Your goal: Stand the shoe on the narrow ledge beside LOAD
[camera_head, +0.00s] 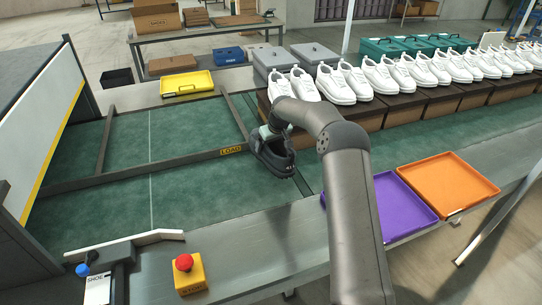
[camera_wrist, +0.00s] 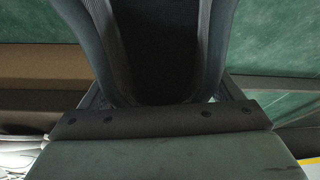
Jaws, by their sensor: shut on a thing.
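The label sits on a dark bar (camera_head: 160,166) across the green belt. My gripper is shut on the shoe. In the wrist view the shoe's dark opening and collar (camera_wrist: 160,50) fill the upper middle, in front of my gripper (camera_wrist: 160,108). A narrow dark strip (camera_head: 304,187) runs beside the shoe's toe. Whether the sole touches anything below cannot be told.
White shoes (camera_head: 340,85) stand in a row on brown boxes (camera_head: 400,108) behind and right. A purple tray (camera_head: 400,208) and an orange tray (camera_head: 447,185) lie at the right. A yellow box with a red button (camera_head: 188,274) is at the front. Green belt (camera_head: 190,205) left of the shoe is clear.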

